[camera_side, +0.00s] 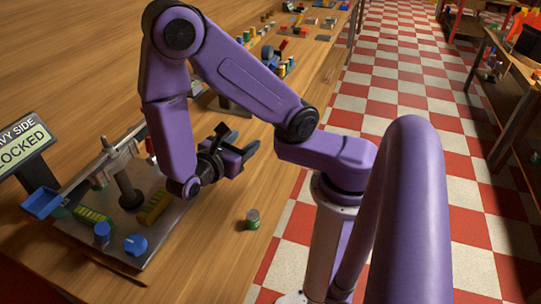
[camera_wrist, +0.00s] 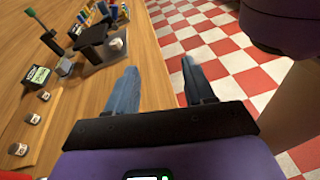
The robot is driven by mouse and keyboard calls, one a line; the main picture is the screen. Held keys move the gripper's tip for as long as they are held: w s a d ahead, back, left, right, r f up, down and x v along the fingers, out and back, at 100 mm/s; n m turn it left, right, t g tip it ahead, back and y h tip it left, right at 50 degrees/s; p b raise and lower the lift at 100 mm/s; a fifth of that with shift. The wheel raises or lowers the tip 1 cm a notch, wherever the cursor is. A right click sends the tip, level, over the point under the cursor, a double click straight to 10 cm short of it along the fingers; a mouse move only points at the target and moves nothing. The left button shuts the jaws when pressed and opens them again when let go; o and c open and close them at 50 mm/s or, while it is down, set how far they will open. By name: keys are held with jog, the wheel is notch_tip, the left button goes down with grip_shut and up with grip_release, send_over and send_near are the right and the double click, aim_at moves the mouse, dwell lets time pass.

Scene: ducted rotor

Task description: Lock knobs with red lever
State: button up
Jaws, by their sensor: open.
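In the side view, a metal base plate (camera_side: 130,262) carries a post with a beam (camera_side: 90,175) and a blue tray (camera_side: 42,203) at its left end. Two blue knobs, one round (camera_side: 135,245) and one upright (camera_side: 102,234), stand at the plate's front. A small red part (camera_side: 150,146) shows beside my arm; I cannot tell whether it is the red lever. My gripper (camera_side: 241,145) is open and empty, right of the plate and apart from it, pointing away from the knobs. The wrist view shows its two spread fingers (camera_wrist: 158,66) with nothing between them. My arm hides part of the plate.
A sign (camera_side: 25,145) at the left reads "AVY SIDE" and "LOCKED", cut off by the picture edge. A small can (camera_side: 252,218) stands near the table's right edge. Several small parts (camera_side: 290,65) lie farther back. Several jars (camera_wrist: 31,119) show in the wrist view.

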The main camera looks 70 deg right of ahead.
jog(key=s+a+m+g+y, duration=0.1)
jog(key=s+m+g+y, duration=0.7)
jog(key=m+y, duration=0.1)
jog(key=shift+a+f+m+g, duration=0.2)
jog(key=shift+a+m+g, duration=0.1)
jog(key=shift+a+g, duration=0.1)
jog(key=shift+c, duration=0.3)
